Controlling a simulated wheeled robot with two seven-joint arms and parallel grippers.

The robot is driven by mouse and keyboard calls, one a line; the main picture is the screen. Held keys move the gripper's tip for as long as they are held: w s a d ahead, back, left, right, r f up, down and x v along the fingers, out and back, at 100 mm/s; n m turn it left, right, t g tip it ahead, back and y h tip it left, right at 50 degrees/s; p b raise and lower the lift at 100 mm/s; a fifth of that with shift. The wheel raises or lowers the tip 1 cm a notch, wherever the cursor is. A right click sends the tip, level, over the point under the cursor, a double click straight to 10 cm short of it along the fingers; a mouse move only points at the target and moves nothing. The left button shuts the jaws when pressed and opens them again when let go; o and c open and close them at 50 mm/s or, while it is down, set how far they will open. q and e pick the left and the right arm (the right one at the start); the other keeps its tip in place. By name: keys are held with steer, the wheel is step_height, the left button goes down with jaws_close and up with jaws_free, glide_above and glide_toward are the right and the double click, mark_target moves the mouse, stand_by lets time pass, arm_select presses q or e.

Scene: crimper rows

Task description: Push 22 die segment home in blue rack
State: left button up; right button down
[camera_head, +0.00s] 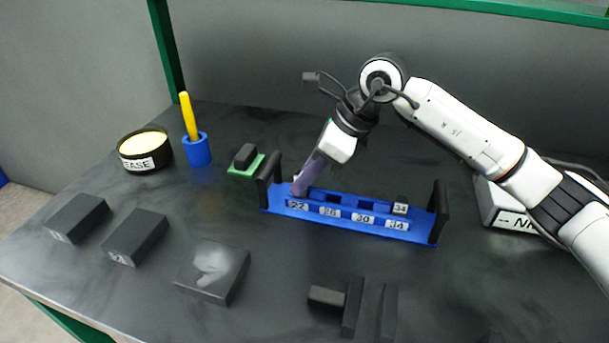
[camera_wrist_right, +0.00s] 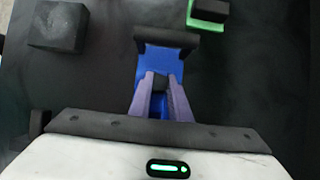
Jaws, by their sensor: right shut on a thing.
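The blue rack (camera_head: 350,229) stands mid-table with dark upright end plates and a row of labels reading 22, 26, 30 and 34. My right gripper (camera_head: 299,187) reaches down to the rack's left end, above the 22 label (camera_head: 297,205). In the right wrist view its purple fingers (camera_wrist_right: 163,90) are shut on a small dark block, the 22 die segment (camera_wrist_right: 161,82), over the blue rack (camera_wrist_right: 160,58). The fingers hide most of the segment, so I cannot tell how deep it sits. My left gripper is not in view.
A block marked 34 (camera_head: 400,208) sits at the rack's right end. A dark block on a green base (camera_head: 246,168), a blue cup with a yellow stick (camera_head: 197,150) and a grease tin (camera_head: 143,152) stand behind left. Several dark blocks lie in front. A white bin (camera_head: 505,208) is right.

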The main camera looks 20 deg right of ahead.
steer(key=shift+f, duration=0.4)
steer(key=c, duration=1.7)
jaws_free()
steer(key=shift+c, duration=0.2)
steer(key=shift+o, duration=0.9)
steer(key=shift+s+f, duration=0.1)
steer(key=shift+f, duration=0.1)
steer(key=v, duration=1)
steer(key=shift+r+b, duration=0.4)
steer(key=shift+d, duration=0.1)
